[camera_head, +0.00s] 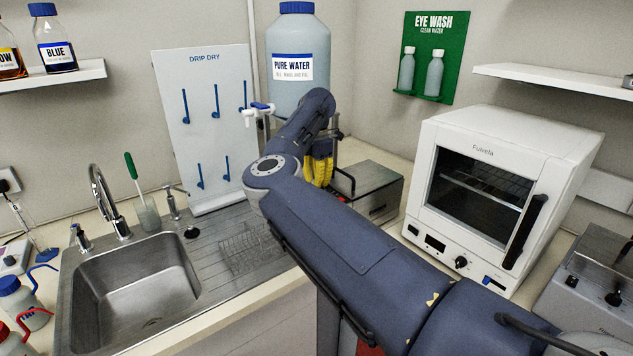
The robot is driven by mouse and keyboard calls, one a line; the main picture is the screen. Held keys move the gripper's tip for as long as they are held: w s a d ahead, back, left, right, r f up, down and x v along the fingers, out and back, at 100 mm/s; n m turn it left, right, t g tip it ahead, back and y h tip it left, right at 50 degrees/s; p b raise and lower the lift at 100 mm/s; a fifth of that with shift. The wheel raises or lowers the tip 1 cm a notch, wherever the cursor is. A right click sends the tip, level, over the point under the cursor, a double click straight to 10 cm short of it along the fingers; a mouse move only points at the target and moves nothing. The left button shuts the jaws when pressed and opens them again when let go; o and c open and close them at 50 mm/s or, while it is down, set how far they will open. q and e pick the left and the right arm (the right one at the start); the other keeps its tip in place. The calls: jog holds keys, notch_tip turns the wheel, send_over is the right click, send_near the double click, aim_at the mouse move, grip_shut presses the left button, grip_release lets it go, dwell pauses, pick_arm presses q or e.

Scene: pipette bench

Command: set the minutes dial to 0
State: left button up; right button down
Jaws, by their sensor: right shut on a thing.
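My right arm crosses the middle of the view from the lower right, and its wrist bends down behind the forearm. My right gripper (321,165) is partly hidden, with yellow ribbed parts showing where its fingers are, left of a steel box. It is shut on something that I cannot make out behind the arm. No dial marked for minutes can be read here. A white oven (484,172) at the right has a dark round knob (460,262) on its lower front, apart from the gripper. My left gripper is not in view.
The steel box (385,205) stands right beside the gripper. A sink (140,290) and drip-dry board (208,130) are at the left. A pure water bottle (297,42) stands behind the wrist. Another grey device (590,275) is at the right edge.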

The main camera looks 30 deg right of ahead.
jog(key=shift+n, duration=0.7)
jog(key=c, duration=1.1)
grip_release()
notch_tip(320, 180, up, 12)
jog(key=shift+r, duration=0.1)
